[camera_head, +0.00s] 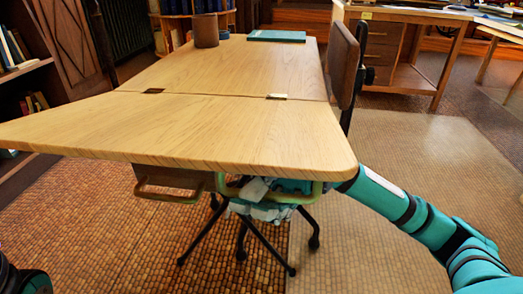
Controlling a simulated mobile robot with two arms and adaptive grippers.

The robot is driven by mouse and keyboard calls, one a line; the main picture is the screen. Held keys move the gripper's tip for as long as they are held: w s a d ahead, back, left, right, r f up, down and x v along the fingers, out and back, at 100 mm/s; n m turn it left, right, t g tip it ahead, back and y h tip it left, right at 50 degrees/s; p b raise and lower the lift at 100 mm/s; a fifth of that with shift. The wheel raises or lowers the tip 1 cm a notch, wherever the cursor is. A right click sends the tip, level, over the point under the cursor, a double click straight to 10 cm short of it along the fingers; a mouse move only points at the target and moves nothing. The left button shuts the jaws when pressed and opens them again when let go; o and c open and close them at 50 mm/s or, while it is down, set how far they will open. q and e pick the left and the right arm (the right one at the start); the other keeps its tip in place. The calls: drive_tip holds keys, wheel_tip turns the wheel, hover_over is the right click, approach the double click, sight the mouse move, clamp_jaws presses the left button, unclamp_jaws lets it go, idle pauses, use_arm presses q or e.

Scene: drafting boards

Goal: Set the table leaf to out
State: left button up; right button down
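The wooden table has a near leaf (190,132) joined to the far tabletop (235,65) by two hinges along a seam. The leaf is raised, about level with the far tabletop, and its wide front edge faces me. My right arm comes in from the right at floor-side height, below the leaf's right front corner. My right gripper (328,186) is under that corner, mostly hidden by the leaf, and its fingers cannot be made out. My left gripper does not show.
A drawer (172,181) with a handle hangs under the leaf. A wheeled chair with a green rim (283,198) and cloth stands beneath. A brown cup (205,31) and a teal book (277,36) lie on the far tabletop. A wooden chair back (342,65) stands right.

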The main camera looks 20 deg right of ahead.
wheel_tip(320, 180, down, 6)
drive_tip(key=n+t+h+b, duration=0.1)
drive_tip(key=h, duration=0.1)
drive_tip(key=shift+w+d, duration=0.15)
drive_tip(key=shift+w, duration=0.2)
drive_tip(key=c, duration=2)
unclamp_jaws()
drive_tip(key=shift+c, duration=0.2)
drive_tip(key=o, duration=0.4)
drive_tip(key=shift+f, duration=0.1)
drive_tip(key=shift+c, duration=0.2)
drive_tip(key=v, duration=1.2)
